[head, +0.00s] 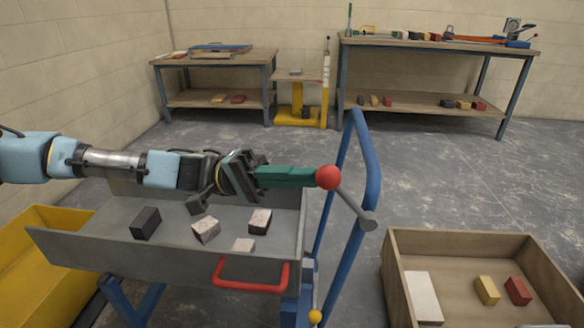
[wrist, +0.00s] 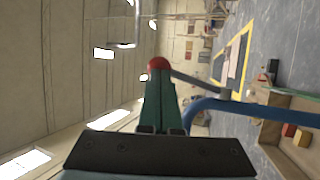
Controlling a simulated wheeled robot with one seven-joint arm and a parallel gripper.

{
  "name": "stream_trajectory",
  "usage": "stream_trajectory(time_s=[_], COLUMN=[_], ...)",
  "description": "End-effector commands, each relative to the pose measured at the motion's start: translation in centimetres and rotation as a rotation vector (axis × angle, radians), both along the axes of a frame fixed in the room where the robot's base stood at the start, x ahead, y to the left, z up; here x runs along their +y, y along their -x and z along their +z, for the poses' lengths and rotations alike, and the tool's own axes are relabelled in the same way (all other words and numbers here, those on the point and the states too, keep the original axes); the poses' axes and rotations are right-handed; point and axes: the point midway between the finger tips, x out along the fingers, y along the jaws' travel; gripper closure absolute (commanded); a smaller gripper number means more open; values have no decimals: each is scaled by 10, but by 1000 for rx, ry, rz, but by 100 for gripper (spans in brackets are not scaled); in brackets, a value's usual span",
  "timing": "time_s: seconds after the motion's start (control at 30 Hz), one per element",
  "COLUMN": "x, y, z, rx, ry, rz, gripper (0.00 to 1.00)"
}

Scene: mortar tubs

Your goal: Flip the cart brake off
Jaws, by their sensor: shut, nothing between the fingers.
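A grey lever (head: 352,204) with a red ball knob (head: 328,177) is mounted by the blue push handle (head: 370,165) of the cart. The lever slopes from its grey pivot end at lower right up to the knob at upper left. My gripper (head: 310,178) has green fingers, shut with nothing between them. Their tips are at the left side of the red knob; I cannot tell whether they touch. In the wrist view the knob (wrist: 158,63) shows just beyond the closed fingertips (wrist: 160,76), and the lever (wrist: 195,80) runs right from it.
The grey cart tray (head: 130,222) below my arm holds several blocks. A red loop handle (head: 250,288) and a yellow ball (head: 315,317) sit low at its front. A wooden crate (head: 455,240) stands right, a yellow tub (head: 30,270) left. Workbenches (head: 430,45) line the back wall.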

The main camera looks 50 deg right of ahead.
Motion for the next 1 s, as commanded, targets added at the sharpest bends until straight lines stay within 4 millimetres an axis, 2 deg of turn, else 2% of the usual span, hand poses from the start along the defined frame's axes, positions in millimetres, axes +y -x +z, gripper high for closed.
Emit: stream_trajectory(time_s=[0.03, 0.1, 0.5, 0.73, 1.0], x=[-2, -5, -27, -43, -60], y=[3, 7, 39, 61, 83], z=[15, 22, 51, 58, 57], rx=[-29, -70, -347, -517, -675], ry=[-19, -48, -249, -373, -490], rz=[0, -1, -3, -4, -2], gripper=[100, 100, 100, 100, 100])
